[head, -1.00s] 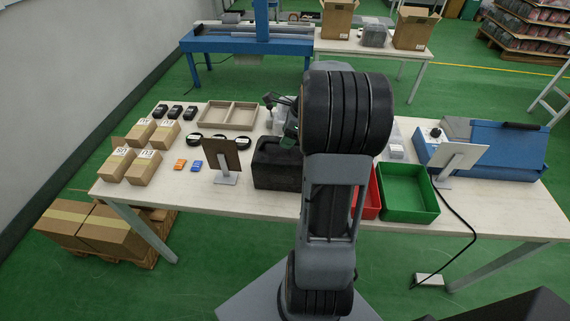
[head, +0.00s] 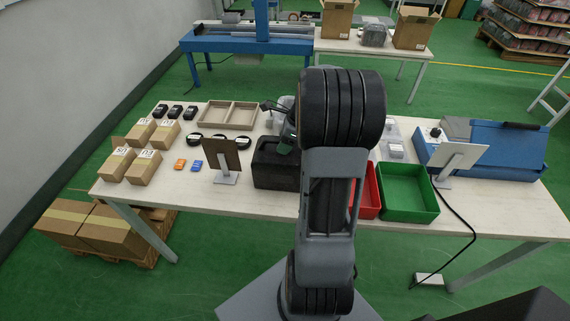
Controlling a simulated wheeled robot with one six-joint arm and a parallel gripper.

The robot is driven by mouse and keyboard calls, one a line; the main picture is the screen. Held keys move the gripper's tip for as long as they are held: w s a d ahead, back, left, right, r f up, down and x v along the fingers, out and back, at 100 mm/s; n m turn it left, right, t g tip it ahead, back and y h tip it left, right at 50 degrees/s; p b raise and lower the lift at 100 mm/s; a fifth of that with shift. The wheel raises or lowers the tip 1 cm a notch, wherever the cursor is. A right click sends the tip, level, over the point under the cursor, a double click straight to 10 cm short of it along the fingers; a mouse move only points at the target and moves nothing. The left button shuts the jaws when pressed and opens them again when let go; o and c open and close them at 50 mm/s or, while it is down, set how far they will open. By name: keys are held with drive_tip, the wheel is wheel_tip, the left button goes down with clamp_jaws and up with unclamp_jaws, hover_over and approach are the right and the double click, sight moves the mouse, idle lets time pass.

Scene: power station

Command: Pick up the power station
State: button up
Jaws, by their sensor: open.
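A bulky black box (head: 274,170), the likeliest power station, stands upright on the white table just left of my arm. Its right side is partly hidden by my arm. My gripper (head: 269,107) is open and shows only in part, beyond and above the box's top. The dark wrist part comes down near the box's upper right corner. I see nothing between the fingers. Whether the wrist touches the box cannot be told.
On the table (head: 255,203), a small stand with a brown panel (head: 222,157) is close left of the box. A red bin (head: 371,196) and a green bin (head: 408,193) are to the right. A wooden tray (head: 229,114) and several black round items lie behind. Cartons (head: 145,168) stand at left.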

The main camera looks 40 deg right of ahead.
drive_tip(key=shift+f, duration=0.1)
drive_tip(key=shift+c, duration=0.2)
clamp_jaws()
idle(0.5)
idle(0.7)
drive_tip(key=shift+w, duration=0.15)
